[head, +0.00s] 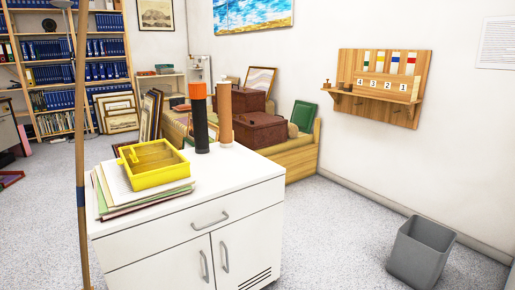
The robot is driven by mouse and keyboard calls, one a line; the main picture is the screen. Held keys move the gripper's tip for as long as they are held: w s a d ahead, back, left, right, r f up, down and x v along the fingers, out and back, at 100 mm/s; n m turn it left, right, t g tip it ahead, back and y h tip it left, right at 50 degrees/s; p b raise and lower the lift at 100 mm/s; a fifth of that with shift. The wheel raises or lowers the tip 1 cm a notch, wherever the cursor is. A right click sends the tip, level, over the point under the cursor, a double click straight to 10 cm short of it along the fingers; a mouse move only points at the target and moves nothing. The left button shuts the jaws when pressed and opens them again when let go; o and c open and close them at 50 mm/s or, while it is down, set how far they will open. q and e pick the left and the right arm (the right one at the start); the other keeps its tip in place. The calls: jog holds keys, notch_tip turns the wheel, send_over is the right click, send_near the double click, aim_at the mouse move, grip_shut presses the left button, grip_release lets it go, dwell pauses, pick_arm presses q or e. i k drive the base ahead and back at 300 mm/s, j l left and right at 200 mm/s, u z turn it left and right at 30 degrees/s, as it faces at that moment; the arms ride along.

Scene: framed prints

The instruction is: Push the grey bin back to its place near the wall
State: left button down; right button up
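The grey bin (419,254) stands upright on the speckled floor at the lower right of the head view. It is open at the top and its inside looks empty. The white wall (463,165) rises behind it, with a strip of bare floor between the bin and the skirting. Neither of my grippers shows in the head view.
A white cabinet (180,240) stands left of the bin, bearing papers, a yellow tray (153,168) and two upright cylinders. A wooden pole (80,150) stands at its left. Floor (340,225) between cabinet and bin is clear. A wooden shelf (378,96) hangs above.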

aim_at(423, 247)
jog(key=z, duration=1.3)
jog(key=i+z, duration=0.1)
jog(key=i, duration=0.05)
